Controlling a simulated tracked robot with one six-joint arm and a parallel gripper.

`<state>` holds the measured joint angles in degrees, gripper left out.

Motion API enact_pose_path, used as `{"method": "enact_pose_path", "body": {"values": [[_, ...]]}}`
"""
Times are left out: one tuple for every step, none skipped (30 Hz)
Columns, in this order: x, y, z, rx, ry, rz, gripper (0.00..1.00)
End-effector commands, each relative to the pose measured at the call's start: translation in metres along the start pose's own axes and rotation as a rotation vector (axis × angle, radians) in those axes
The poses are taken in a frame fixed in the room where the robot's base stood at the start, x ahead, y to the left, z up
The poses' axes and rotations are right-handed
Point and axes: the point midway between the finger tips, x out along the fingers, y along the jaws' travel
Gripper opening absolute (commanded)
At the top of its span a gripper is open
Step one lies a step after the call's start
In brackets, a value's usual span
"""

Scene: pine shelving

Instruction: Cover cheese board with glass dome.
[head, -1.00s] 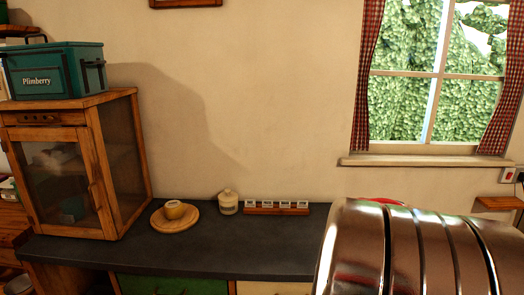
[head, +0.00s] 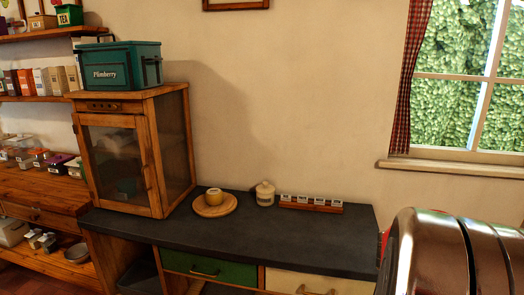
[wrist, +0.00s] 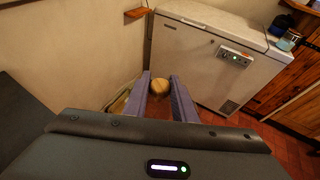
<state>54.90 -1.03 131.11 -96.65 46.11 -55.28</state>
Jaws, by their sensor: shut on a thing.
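The cheese board (head: 226,212) is a round wooden board on the dark worktop in the head view, with a small yellow rounded piece (head: 214,196) on it. No dome covers it. In the wrist view my gripper (wrist: 159,88) has its two purple-grey fingers on either side of a round tan knob (wrist: 159,85). The knob looks like the top of the glass dome; the glass itself is hard to make out. The gripper does not show in the head view, so its distance from the board cannot be told.
A wooden cabinet (head: 172,150) with a green box (head: 118,66) on it stands left of the board. A lidded jar (head: 265,194) and a small rack (head: 311,204) stand right of it. Clear worktop (head: 290,232) lies in front. The wrist view shows a white chest (wrist: 200,60).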

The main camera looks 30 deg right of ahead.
Motion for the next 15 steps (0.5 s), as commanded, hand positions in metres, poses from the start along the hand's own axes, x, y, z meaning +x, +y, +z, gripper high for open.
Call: {"method": "enact_pose_path", "body": {"values": [[-0.004,0.008,-0.002,-0.008,-0.002,0.018,0.00],[-0.006,0.013,-0.004,-0.013,-0.002,0.029,0.00],[-0.009,0.020,-0.006,-0.020,-0.002,0.045,0.00],[-0.012,0.026,-0.009,-0.025,-0.002,0.058,0.00],[-0.015,0.032,-0.011,-0.031,-0.001,0.071,0.00],[-0.020,0.040,-0.014,-0.039,-0.001,0.092,0.00],[-0.024,0.047,-0.017,-0.046,-0.001,0.108,0.00],[-0.028,0.055,-0.021,-0.054,-0.001,0.127,0.00],[-0.034,0.065,-0.025,-0.064,0.000,0.151,0.00],[-0.039,0.072,-0.029,-0.072,0.000,0.170,0.00],[-0.044,0.080,-0.032,-0.080,0.000,0.189,0.00],[-0.051,0.089,-0.037,-0.090,-0.001,0.214,0.00],[-0.056,0.097,-0.041,-0.099,0.000,0.233,0.00],[-0.061,0.104,-0.044,-0.107,-0.001,0.252,0.00],[-0.069,0.113,-0.050,-0.117,-0.001,0.278,0.00]]}}
